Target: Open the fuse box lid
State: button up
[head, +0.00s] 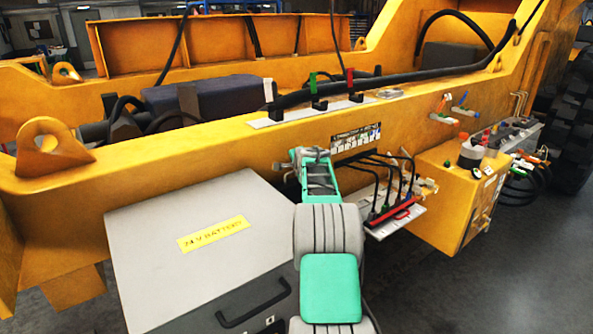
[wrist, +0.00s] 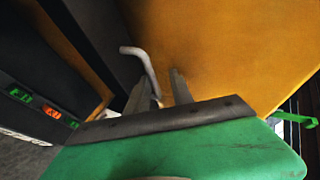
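In the wrist view my gripper (wrist: 158,90) has two grey fingers standing apart, with a gap between them. A pale bent rod (wrist: 145,66), like a handle, runs down between the fingers near a dark panel (wrist: 85,30). I cannot tell whether a finger touches it. In the head view my teal gripper end (head: 312,158) is low against the yellow frame, left of the cabled panel (head: 398,218). No fuse box lid is clearly identifiable; my arm hides the area just below the gripper.
A grey box labelled 24 V battery (head: 200,240), with a black handle (head: 253,304), stands left of my arm. The yellow frame beam (head: 190,150) runs behind. Black cables (head: 390,180) hang close right of the gripper. A yellow box (head: 455,195) is farther right.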

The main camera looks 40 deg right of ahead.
jog(key=b+v, duration=0.2)
jog(key=v, duration=0.5)
jog(key=shift+s+r, duration=0.2)
jog(key=shift+s, duration=0.05)
jog(key=shift+a, duration=0.1)
